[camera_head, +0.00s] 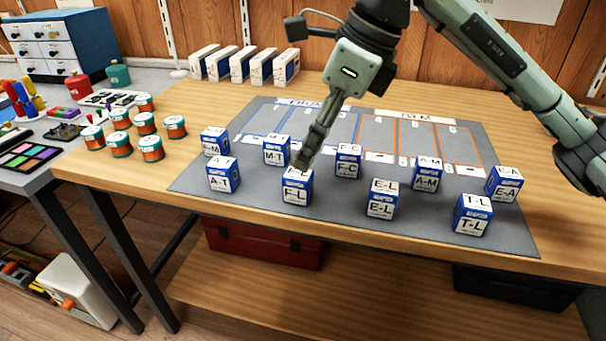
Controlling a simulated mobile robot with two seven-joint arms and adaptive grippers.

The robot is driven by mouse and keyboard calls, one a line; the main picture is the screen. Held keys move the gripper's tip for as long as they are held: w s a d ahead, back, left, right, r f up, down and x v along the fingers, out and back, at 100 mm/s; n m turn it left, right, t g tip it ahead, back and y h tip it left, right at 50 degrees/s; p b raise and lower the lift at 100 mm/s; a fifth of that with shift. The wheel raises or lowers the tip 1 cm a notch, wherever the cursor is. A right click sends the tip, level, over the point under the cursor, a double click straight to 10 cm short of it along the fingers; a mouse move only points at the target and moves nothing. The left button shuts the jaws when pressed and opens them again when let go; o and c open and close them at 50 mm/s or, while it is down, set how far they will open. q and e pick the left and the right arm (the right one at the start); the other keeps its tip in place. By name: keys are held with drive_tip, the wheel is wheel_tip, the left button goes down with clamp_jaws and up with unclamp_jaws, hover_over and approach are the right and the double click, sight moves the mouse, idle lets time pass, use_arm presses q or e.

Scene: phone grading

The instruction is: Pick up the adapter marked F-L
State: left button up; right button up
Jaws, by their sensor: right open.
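The adapter marked F-L (296,191) is a small blue and white box standing upright on the grey mat (510,229), in the front row. My right gripper (304,162) points down at it from above, with its fingertips at the box's top back edge. It is open, seen nearly edge-on, and partly hides the box's top. I cannot tell whether the fingers touch or straddle the box. My left gripper is not in view.
Similar boxes stand around it: A-T (222,175) left, M-T (276,150) behind left, F-C (347,162) behind right, E-L (381,199) right. Orange and green jars (149,148) stand left of the mat. White-and-blue boxes (238,66) line the table's back. The mat's outlined slots look empty.

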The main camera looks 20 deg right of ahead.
sight(299, 173)
drive_tip(key=x, duration=0.7)
drive_tip(key=shift+s+f, duration=0.1)
drive_tip(key=shift+s, duration=0.15)
drive_tip(key=c, duration=1.1)
drive_tip(key=shift+c, duration=0.2)
